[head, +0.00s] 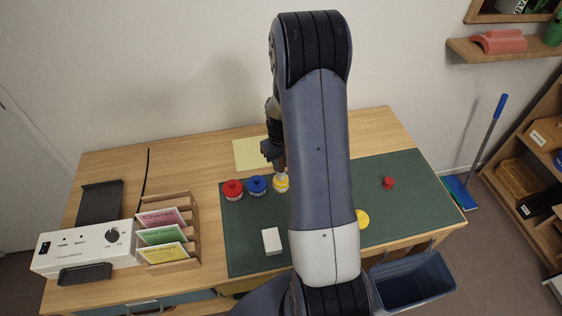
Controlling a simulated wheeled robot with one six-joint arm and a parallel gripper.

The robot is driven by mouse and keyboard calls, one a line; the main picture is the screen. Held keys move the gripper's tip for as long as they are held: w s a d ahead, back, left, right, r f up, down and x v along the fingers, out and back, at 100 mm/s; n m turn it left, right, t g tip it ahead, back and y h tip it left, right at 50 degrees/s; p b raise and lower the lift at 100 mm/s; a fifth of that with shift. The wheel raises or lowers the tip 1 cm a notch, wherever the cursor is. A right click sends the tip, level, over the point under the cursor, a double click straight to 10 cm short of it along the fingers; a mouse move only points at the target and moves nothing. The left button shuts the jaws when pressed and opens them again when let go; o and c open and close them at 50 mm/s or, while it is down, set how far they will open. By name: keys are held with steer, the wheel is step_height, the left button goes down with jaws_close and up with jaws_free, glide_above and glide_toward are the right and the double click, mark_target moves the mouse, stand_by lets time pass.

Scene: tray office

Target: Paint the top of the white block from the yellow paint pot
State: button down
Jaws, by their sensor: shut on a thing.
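The white block (272,241) lies on the green mat (245,258), left of my arm. The yellow paint pot (281,184) stands near the back of the mat, at the right end of a row with a blue pot (257,185) and a red pot (232,189). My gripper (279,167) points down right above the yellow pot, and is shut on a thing. I cannot make out that thing, nor whether it touches the pot. A yellow round piece (363,218) shows on the mat, partly behind my arm.
A small red object (389,182) lies on the right of the mat. A pale yellow sheet (248,153) lies behind the pots. A wooden card rack (193,237) and a white device (85,246) stand at the left. A dark bin (412,280) hangs at the front right.

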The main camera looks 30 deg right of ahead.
steer(key=shift+s+f+b, duration=0.1)
steer(key=shift+f+b, duration=0.5)
stand_by(1.6)
steer(key=shift+r+p, duration=2.2)
steer(key=shift+r, duration=1.4)
steer(key=a+f, duration=0.2)
steer(key=a, duration=1.1)
steer(key=shift+w+a, duration=0.3)
steer(key=shift+s+d+f+m, duration=0.1)
steer(key=shift+m, duration=0.2)
